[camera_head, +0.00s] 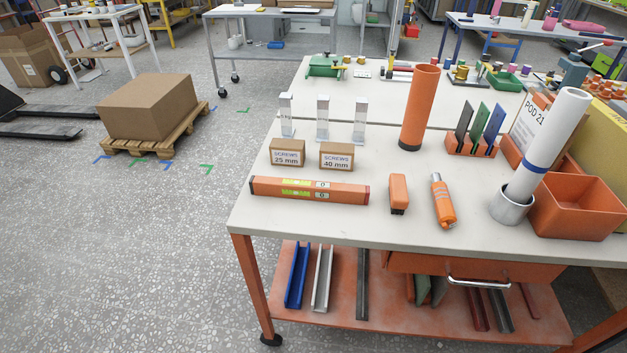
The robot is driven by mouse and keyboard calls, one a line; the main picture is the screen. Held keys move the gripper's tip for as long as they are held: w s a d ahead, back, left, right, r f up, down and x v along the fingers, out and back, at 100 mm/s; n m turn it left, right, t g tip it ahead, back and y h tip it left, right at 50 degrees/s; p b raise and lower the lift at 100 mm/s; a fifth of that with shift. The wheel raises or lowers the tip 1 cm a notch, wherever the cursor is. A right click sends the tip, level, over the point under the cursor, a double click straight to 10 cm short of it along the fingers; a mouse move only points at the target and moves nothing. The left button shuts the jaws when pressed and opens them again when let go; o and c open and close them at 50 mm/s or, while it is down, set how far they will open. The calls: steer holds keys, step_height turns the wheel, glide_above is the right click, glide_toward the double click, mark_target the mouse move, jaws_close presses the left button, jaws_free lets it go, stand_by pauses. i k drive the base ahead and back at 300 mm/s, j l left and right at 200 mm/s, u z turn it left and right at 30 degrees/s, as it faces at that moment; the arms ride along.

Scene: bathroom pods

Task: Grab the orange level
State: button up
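The orange level (310,190) lies flat near the front left of the white-topped workbench (300,223). My gripper does not show in this view.
Two cardboard screw boxes (287,153) (337,155) stand just behind the level, with clear upright pieces behind them. An orange block (398,193) and an orange-and-silver tool (443,200) lie to its right. A tall orange tube (419,107) stands farther back.

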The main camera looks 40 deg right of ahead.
mark_target(263, 185)
steer(key=i+j+z, duration=0.45)
steer(key=j, duration=0.15)
steer(key=j+z, duration=0.2)
steer(key=j, duration=0.15)
steer(key=i+j+z, duration=0.25)
steer(key=j, duration=0.15)
steer(key=i+z, duration=0.1)
steer(key=k+u, duration=0.1)
steer(key=k+l, duration=0.05)
steer(key=k, duration=0.05)
